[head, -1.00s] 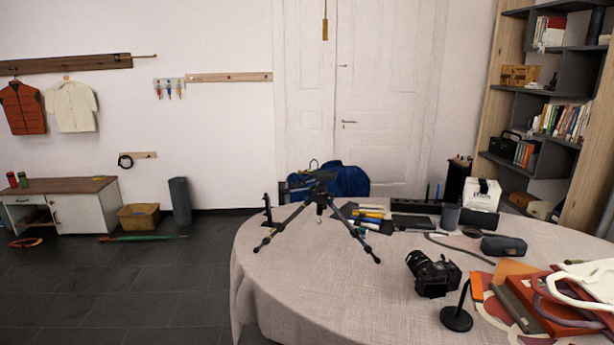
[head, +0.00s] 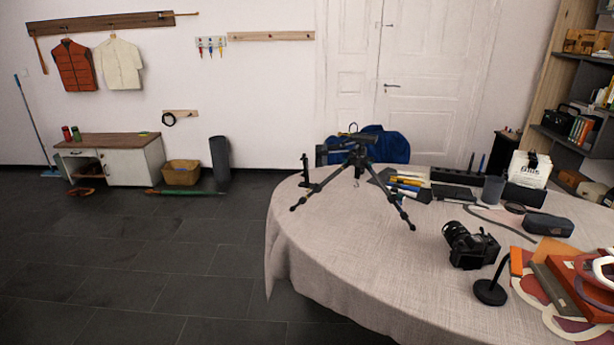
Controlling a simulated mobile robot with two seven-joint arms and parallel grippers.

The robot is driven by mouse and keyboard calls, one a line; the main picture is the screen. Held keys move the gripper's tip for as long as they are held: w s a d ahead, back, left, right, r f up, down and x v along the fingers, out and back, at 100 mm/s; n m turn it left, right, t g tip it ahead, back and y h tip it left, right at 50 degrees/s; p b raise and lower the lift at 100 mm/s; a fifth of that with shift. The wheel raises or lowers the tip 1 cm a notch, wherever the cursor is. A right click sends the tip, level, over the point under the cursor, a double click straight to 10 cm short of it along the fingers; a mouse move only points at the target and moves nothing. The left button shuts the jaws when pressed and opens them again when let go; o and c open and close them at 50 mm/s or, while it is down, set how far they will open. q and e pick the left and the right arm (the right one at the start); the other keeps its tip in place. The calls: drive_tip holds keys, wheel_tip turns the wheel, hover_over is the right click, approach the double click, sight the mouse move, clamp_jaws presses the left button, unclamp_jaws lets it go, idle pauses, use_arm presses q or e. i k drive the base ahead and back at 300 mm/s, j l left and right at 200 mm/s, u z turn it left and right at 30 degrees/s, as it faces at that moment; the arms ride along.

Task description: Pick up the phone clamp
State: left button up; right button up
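A small dark upright piece that looks like the phone clamp (head: 305,170) stands near the far left edge of the table, just left of the tripod. It is too small to make out its jaws. The black tripod (head: 357,160) stands with its legs spread on the round table (head: 350,250), which has a pale cloth. Neither of my grippers is in view.
Pens, a cup (head: 493,189) and boxes line the back. A blue chair (head: 385,146) is behind. The table's front left and the floor left are clear.

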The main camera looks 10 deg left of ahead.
sight(306, 184)
drive_tip(key=i+j+u, duration=1.2)
drive_tip(key=i+u, duration=0.3)
drive_tip(key=i+j+z, duration=0.15)
drive_tip(key=i, duration=0.4)
drive_tip(key=i+j+z, duration=0.15)
drive_tip(key=i, duration=0.35)
drive_tip(key=i+z, duration=0.2)
drive_tip(key=z, duration=0.2)
drive_tip(key=i+z, duration=0.2)
drive_tip(key=z, duration=0.2)
drive_tip(key=i+j+z, duration=0.2)
drive_tip(key=z, duration=0.2)
drive_tip(key=i+z, duration=0.15)
drive_tip(key=z, duration=0.25)
drive_tip(key=i+j+z, duration=0.15)
drive_tip(key=z, duration=0.25)
drive_tip(key=i+j+z, duration=0.15)
drive_tip(key=z, duration=0.25)
drive_tip(key=i+j+z, duration=0.2)
drive_tip(key=z, duration=0.25)
drive_tip(key=i+j+z, duration=0.1)
drive_tip(key=j+z, duration=0.35)
drive_tip(key=i+j+z, duration=0.15)
drive_tip(key=j+z, duration=0.4)
drive_tip(key=j, duration=0.2)
drive_tip(key=i+j, duration=0.05)
